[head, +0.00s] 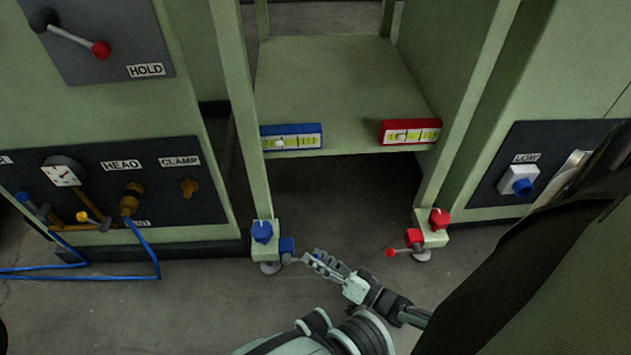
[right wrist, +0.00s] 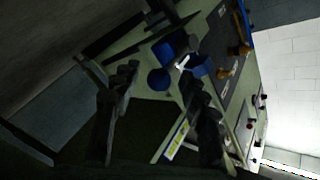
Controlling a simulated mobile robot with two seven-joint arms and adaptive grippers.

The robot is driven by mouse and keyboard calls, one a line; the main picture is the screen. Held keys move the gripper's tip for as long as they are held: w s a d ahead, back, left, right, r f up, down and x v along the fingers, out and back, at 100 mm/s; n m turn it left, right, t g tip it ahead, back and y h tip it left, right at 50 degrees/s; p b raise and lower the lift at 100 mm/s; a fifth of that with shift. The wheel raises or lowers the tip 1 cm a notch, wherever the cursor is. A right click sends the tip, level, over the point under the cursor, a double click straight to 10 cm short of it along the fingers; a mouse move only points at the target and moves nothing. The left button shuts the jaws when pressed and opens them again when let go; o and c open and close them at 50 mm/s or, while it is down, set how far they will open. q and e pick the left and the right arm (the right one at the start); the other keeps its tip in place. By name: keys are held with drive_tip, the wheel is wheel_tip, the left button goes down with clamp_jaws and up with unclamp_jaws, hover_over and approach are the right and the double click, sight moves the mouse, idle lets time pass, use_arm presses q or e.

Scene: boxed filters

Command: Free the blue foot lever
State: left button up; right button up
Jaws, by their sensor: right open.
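In the head view, the blue foot lever's block (head: 287,246) sits on the right side of the left foot of the green stand, below a blue knob (head: 262,231). A short thin rod runs right from the block toward my right gripper (head: 308,257), which hides part of it. The right gripper is open at floor height. In the right wrist view, a round blue end (right wrist: 159,79) shows between the spread fingers, with other blue parts and a pale rod (right wrist: 182,61) beyond. I cannot tell whether a finger touches it. My left gripper is not in view.
A red foot lever (head: 390,252) and red knob (head: 440,218) are on the stand's right foot. Blue (head: 291,137) and red (head: 410,131) level boxes sit on the shelf edge. A blue hose (head: 157,262) lies at left.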

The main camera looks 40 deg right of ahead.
drive_tip(key=shift+w+a, duration=0.15)
drive_tip(key=shift+w, duration=0.2)
clamp_jaws()
